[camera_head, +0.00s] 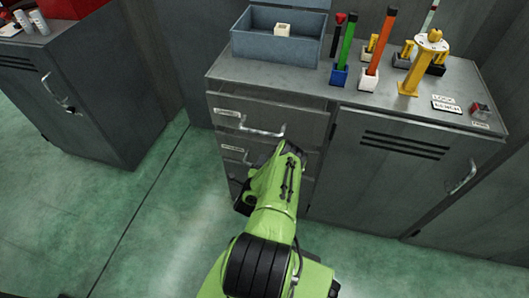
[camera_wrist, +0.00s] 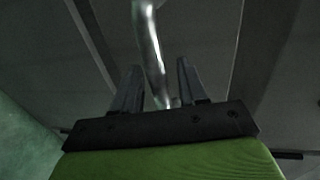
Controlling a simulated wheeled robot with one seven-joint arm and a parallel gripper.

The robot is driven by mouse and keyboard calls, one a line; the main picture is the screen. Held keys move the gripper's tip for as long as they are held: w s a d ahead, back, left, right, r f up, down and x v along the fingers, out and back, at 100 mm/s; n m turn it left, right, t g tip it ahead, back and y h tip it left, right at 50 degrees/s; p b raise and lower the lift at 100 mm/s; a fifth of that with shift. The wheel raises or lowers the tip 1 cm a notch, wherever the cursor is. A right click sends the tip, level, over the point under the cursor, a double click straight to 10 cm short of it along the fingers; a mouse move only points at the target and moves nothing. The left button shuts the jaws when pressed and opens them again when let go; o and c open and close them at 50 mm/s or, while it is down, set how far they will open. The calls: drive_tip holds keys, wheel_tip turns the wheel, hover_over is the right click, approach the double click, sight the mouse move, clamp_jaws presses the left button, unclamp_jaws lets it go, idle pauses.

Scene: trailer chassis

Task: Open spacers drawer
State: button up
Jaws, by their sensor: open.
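The cabinet has a stack of drawers on its left side. The top drawer (camera_head: 290,120) has a silver bar handle (camera_head: 262,131) and a small label too small to read. The second drawer (camera_head: 231,148) below it also has a label and a handle, partly behind my arm. Lower drawer fronts are mostly hidden by my arm, so I cannot tell which is the spacers drawer. In the wrist view my gripper (camera_wrist: 160,68) is open, with a shiny metal handle bar (camera_wrist: 149,40) running between its two fingers. I cannot tell whether either finger touches it.
A cabinet door (camera_head: 400,180) with its own handle stands right of the drawers. On top are a blue-grey bin (camera_head: 275,45), a green tool (camera_head: 345,50), an orange tool (camera_head: 380,45) and a yellow stand (camera_head: 415,65). Green floor (camera_head: 150,240) is clear at the left.

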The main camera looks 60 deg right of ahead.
drive_tip(key=shift+d, duration=0.2)
clamp_jaws()
idle(0.4)
